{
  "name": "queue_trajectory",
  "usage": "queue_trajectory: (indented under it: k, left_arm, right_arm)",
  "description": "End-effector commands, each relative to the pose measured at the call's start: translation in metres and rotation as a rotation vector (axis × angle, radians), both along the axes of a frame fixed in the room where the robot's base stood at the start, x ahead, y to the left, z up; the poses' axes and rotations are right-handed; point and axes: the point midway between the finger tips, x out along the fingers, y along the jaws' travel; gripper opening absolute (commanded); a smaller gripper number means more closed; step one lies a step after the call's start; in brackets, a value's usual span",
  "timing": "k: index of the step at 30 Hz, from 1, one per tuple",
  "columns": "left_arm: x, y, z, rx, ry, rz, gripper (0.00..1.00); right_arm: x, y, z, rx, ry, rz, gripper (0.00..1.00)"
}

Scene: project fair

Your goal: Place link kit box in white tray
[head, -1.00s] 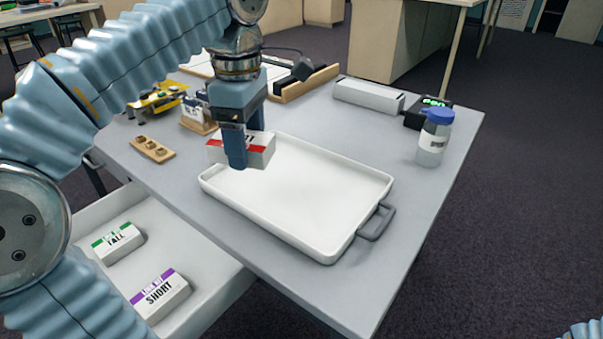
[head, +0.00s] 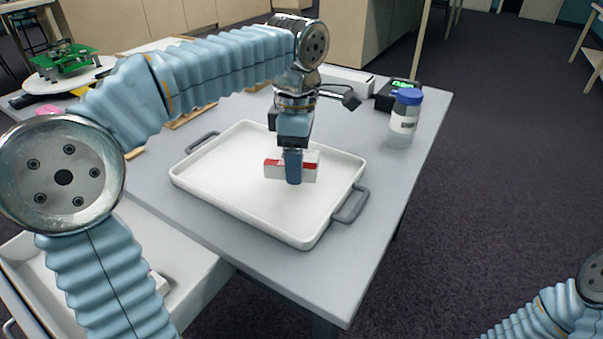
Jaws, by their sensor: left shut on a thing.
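My left gripper (head: 292,168) is shut on a white link kit box (head: 308,172) with a red band. The box is over the right half of the white tray (head: 225,203), inside its rim as seen from here. I cannot tell whether the box touches the tray floor. The gripper finger hides the middle of the box and its lettering. The tray lies flat on the grey table, with a grey handle at each end. Of my right arm only a part shows at the bottom right; its gripper is out of view.
A clear bottle with a blue cap (head: 404,118) and a dark device with a green display (head: 393,92) stand at the table's far right. An open drawer (head: 200,268) juts out at the lower left, partly hidden by my arm. A green board (head: 65,60) is at the back left.

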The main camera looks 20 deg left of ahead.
Motion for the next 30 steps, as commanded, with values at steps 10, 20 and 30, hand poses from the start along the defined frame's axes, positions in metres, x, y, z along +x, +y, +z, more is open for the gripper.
queue_trajectory:
  k: [10, 20, 30]
  left_arm:
    - [0.005, -0.006, -0.04, 0.001, 0.001, 0.0, 0.34]
    - [0.006, -0.006, -0.044, 0.0, 0.0, 0.0, 0.34]
    - [0.005, -0.006, -0.043, 0.0, 0.0, 0.0, 0.91]
  right_arm:
    - [0.0, 0.0, -0.003, 0.0, 0.0, 0.0, 0.43]
    - [0.0, 0.0, -0.005, 0.0, 0.0, -0.001, 0.43]
    - [0.0, 0.0, -0.005, -0.001, 0.0, -0.001, 0.43]
